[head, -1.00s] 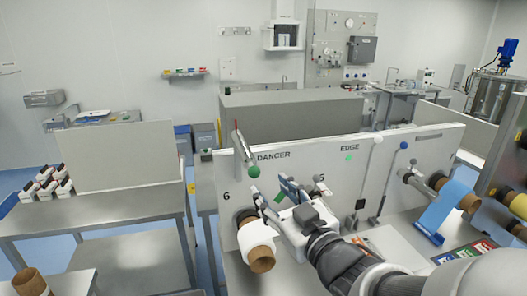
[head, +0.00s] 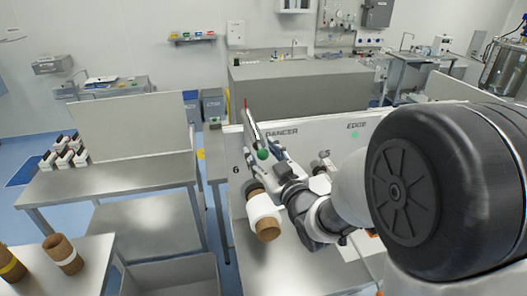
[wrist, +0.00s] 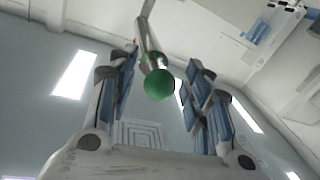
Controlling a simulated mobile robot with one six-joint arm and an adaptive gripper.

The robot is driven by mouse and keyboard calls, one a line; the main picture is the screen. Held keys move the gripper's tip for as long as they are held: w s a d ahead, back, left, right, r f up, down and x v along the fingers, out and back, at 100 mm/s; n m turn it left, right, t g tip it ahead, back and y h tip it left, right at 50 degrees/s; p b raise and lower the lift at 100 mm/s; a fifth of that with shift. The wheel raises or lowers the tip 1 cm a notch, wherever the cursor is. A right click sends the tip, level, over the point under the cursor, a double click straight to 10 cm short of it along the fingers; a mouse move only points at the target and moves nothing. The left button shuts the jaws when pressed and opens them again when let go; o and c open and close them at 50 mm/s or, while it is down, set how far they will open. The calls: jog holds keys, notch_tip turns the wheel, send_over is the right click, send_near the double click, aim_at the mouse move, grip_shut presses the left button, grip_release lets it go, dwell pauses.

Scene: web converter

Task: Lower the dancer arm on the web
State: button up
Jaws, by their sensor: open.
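The dancer arm (head: 254,132) is a metal rod with a green ball (head: 263,154) at its lower end. It hangs tilted in front of the white panel under the DANCER label. In the wrist view the green ball (wrist: 159,84) and the metal rod (wrist: 148,52) lie between my two fingers. My gripper (head: 266,147) is open around the ball, with gaps to both sides in the wrist view (wrist: 160,75). I cannot tell whether a finger touches the rod. My arm hides part of the panel.
A white roll on a brown core (head: 264,216) sits just below my gripper at station 6. A green light (head: 355,135) shows by the EDGE label. A steel table (head: 110,185) with small boxes stands at the left, with brown cores (head: 63,254) in front.

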jog(key=shift+c, duration=0.3)
grip_shut()
dwell(0.3)
